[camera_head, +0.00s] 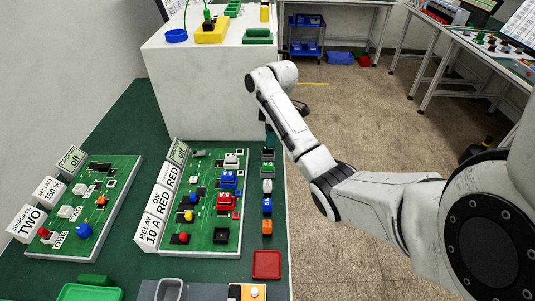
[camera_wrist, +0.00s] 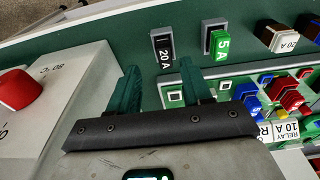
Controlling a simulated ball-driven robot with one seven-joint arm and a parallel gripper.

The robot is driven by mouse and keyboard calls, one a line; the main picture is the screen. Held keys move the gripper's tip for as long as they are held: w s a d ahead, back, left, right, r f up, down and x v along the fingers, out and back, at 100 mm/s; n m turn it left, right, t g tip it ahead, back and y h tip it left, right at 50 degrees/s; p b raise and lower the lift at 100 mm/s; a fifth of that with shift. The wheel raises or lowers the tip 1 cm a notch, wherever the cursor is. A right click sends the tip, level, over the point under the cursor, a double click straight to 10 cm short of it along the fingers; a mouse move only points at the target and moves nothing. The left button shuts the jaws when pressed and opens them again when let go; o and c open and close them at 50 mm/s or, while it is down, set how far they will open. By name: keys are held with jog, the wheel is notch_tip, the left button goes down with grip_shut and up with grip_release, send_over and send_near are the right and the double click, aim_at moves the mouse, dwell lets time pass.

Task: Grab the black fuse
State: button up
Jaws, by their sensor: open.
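The black fuse (camera_head: 268,152) stands at the far end of a column of coloured fuses, right of the relay board. In the wrist view the black fuse (camera_wrist: 163,46) lies just beyond my gripper's fingertips, with a label reading 20 A. My gripper (camera_wrist: 159,68) is open, its two teal fingers apart with nothing between them. The fuse lines up roughly with the gap between the fingers. I cannot make out my gripper in the head view.
A green 5 A fuse (camera_wrist: 217,42) stands close to the black one. The relay board (camera_head: 207,200) lies beside the column. A large white block (camera_head: 205,75) rises behind. In the wrist view a white box with a red knob (camera_wrist: 20,89) is at left.

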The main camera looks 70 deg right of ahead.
aim_at(268, 152)
jog(key=f, duration=0.3)
jog(key=f+p, duration=0.1)
jog(key=f, duration=0.1)
jog(key=shift+w+a, duration=0.2)
jog(key=shift+a, duration=0.2)
jog(key=shift+c, duration=0.2)
grip_shut()
